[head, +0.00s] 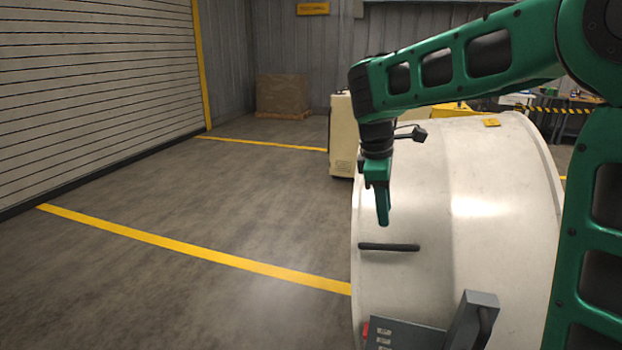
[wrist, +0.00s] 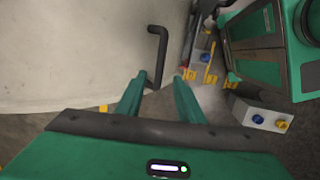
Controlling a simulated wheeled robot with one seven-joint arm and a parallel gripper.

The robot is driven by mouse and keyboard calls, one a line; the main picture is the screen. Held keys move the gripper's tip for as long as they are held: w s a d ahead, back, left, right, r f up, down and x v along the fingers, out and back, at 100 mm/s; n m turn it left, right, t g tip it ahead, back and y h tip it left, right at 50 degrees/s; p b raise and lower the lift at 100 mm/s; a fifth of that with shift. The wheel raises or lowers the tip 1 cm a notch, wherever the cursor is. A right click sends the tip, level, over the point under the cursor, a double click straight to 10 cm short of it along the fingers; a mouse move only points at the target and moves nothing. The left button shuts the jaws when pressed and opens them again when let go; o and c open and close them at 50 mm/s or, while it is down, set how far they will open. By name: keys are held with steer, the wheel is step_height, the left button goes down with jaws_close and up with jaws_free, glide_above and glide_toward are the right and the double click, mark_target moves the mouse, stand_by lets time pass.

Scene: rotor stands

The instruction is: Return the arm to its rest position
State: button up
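My arm (head: 460,60), green with dark joints, reaches across the upper right of the head view and bends down at the wrist. My gripper (head: 384,212) points down in front of the large white rounded housing (head: 490,215). In the wrist view the two green fingers of my gripper (wrist: 160,80) stand apart, with nothing held between them. A dark bar handle (head: 389,247) on the housing lies just below the fingertips in the head view. In the wrist view the bent handle (wrist: 157,50) shows ahead of the fingers, its lower end appearing between them.
A grey bracket-like part (head: 470,325) stands at the bottom, in front of the housing. A cream cabinet (head: 341,135) is behind the housing. A brown crate (head: 282,95) stands at the back wall. The floor to the left is clear, with yellow lines (head: 190,248).

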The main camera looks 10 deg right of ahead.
steer(key=s+d+m, duration=0.5)
steer(key=s+d, duration=0.3)
steer(key=s+d+f+m+y, duration=0.1)
steer(key=s+d+f+m, duration=0.1)
steer(key=s+f+m, duration=0.2)
steer(key=s+d+f+m+g+y, duration=0.1)
steer(key=s+d+f+m+y, duration=0.1)
steer(key=s+m, duration=0.8)
steer(key=s+d+f, duration=0.1)
steer(key=s, duration=0.8)
steer(key=shift+s+d+f, duration=0.2)
steer(key=shift+s+f, duration=0.15)
steer(key=shift+s, duration=0.05)
steer(key=shift+w+f, duration=0.25)
steer(key=shift+w, duration=0.4)
steer(key=shift+s, duration=0.1)
steer(key=shift+c, duration=0.4)
